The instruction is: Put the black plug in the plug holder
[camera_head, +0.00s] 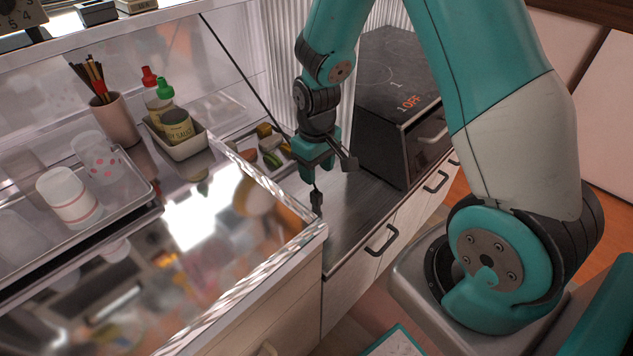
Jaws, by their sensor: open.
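My gripper (333,186) hangs over the dark counter strip (350,210) between the shiny worktop and the dark box-shaped appliance. Its two dark fingers are spread apart, and I see nothing held between them. The left finger is near the corner of the shiny worktop; I cannot tell whether it touches. A thin black line (245,75), perhaps a cord or an edge, slants down from the upper left toward my gripper; its lower end is hard to make out. I cannot make out the black plug or the plug holder. My arm covers part of the view.
The dark appliance (385,120) with a lit display stands right of my gripper. A tray (158,190) with cups, a pink utensil cup (114,118) and a sauce caddy (192,147) are at left. A small tray of food pieces (268,146) lies behind the gripper. Drawers (375,255) are below.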

